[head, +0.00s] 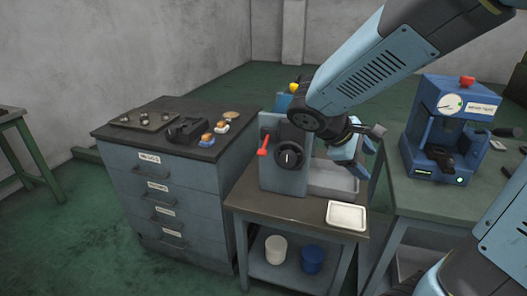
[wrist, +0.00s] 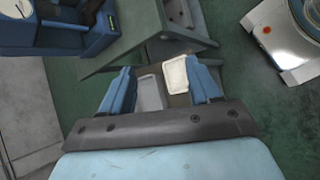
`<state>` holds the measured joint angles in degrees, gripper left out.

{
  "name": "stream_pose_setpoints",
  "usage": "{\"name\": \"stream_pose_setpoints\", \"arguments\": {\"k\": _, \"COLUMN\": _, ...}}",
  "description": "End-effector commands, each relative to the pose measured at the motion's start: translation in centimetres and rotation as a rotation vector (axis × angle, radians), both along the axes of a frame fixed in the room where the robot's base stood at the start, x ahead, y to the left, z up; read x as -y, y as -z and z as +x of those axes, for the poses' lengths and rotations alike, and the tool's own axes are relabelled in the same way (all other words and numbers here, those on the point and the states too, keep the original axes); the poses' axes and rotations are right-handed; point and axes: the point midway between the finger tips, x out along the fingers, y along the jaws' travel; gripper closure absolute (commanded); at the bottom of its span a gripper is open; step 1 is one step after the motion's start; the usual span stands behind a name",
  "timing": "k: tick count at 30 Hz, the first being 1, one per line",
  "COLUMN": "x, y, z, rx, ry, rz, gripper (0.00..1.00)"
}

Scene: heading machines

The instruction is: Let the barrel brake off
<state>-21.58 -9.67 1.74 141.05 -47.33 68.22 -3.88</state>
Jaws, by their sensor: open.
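A grey machine (head: 277,175) stands on the small middle table. A red lever (head: 263,146) sticks out of its front left, tilted a little off upright; no label shows that it is the barrel brake. A black round knob (head: 290,158) sits to the lever's right. My gripper (head: 357,165) is on the machine's right side, over its grey tray (head: 330,178), well apart from the lever. In the wrist view my gripper (wrist: 158,68) is open with nothing between its fingers. The lever is not visible in the wrist view.
A white tray (head: 347,215) lies on the table's front right. A drawer cabinet (head: 165,185) with small parts on top stands left. A blue press (head: 445,130) stands on the green bench at right. White (head: 276,249) and blue (head: 312,259) buckets are on the lower shelf.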

Motion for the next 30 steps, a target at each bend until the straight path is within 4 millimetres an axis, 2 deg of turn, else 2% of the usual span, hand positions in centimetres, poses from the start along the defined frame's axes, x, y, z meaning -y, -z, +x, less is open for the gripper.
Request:
{"name": "stream_pose_setpoints", "arguments": {"k": 5, "x": -2.2, "y": 1.3, "z": 3.6, "rx": -0.096, "ry": -0.214, "rz": -0.238, "gripper": 0.38}}
{"name": "stream_pose_setpoints", "arguments": {"k": 11, "x": -6.2, "y": 2.9, "z": 7.6, "rx": -0.164, "ry": -0.462, "rz": -0.499, "gripper": 0.38}}
{"name": "stream_pose_setpoints", "arguments": {"k": 14, "x": -9.0, "y": 4.0, "z": 9.4, "rx": -0.183, "ry": -0.591, "rz": -0.624, "gripper": 0.38}}
{"name": "stream_pose_setpoints", "arguments": {"k": 18, "x": -13.7, "y": 5.9, "z": 11.4, "rx": -0.191, "ry": -0.778, "rz": -0.797, "gripper": 0.38}}
{"name": "stream_pose_setpoints", "arguments": {"k": 24, "x": -20.9, "y": 9.3, "z": 12.8, "rx": -0.172, "ry": -1.031, "rz": -1.01, "gripper": 0.38}}
{"name": "stream_pose_setpoints", "arguments": {"k": 27, "x": -23.8, "y": 10.7, "z": 12.9, "rx": -0.153, "ry": -1.126, "rz": -1.083, "gripper": 0.38}}
{"name": "stream_pose_setpoints", "arguments": {"k": 30, "x": -25.8, "y": 11.8, "z": 12.8, "rx": -0.139, "ry": -1.192, "rz": -1.132, "gripper": 0.38}}
